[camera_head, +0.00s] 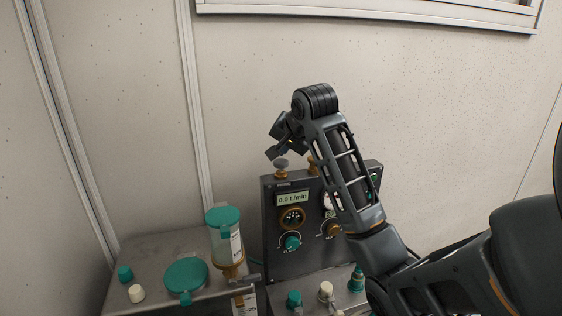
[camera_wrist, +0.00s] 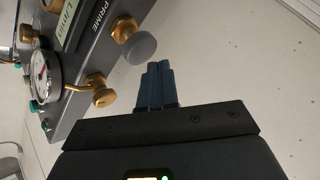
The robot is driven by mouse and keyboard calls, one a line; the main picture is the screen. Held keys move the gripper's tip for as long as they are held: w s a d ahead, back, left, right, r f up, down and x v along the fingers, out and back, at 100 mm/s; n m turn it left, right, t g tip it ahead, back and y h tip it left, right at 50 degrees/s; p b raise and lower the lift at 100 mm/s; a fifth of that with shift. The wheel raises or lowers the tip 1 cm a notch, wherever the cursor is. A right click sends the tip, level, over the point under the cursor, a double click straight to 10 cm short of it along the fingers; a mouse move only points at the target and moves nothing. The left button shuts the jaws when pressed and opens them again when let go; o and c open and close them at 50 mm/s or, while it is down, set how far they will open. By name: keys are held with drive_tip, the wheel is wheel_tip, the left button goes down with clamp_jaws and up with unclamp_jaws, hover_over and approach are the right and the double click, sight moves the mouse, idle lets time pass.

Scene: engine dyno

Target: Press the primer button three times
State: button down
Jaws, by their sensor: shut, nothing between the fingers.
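The primer button is a grey round cap (camera_head: 281,163) on a brass stem at the top left of the dark panel. It also shows in the wrist view (camera_wrist: 140,48), beside the word PRIME. My gripper (camera_head: 271,154) is just above the button in the head view, angled down. In the wrist view its blue-grey fingers (camera_wrist: 158,66) are closed together, with nothing between them. Their tips lie close to the button's cap; I cannot tell whether they touch it.
The panel (camera_head: 269,225) carries a display (camera_head: 292,199) reading 0.0 L/min, gauges and knobs, partly hidden by my arm. A second brass fitting (camera_wrist: 102,95) stands near the gripper. A teal-capped clear container (camera_head: 224,240) stands left. The wall (camera_head: 440,110) is behind.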

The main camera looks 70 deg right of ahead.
sight(282, 163)
drive_tip(key=shift+f, duration=0.35)
drive_tip(key=shift+f+b, duration=0.4)
drive_tip(key=shift+f, duration=0.65)
idle(1.0)
drive_tip(key=shift+r, duration=0.1)
drive_tip(key=shift+r+p, duration=1.4)
drive_tip(key=shift+p, duration=0.15)
wheel_tip(282, 163, up, 5)
drive_tip(key=p, duration=0.4)
drive_tip(key=shift+p, duration=0.4)
drive_tip(key=shift+a+f, duration=0.1)
idle(1.7)
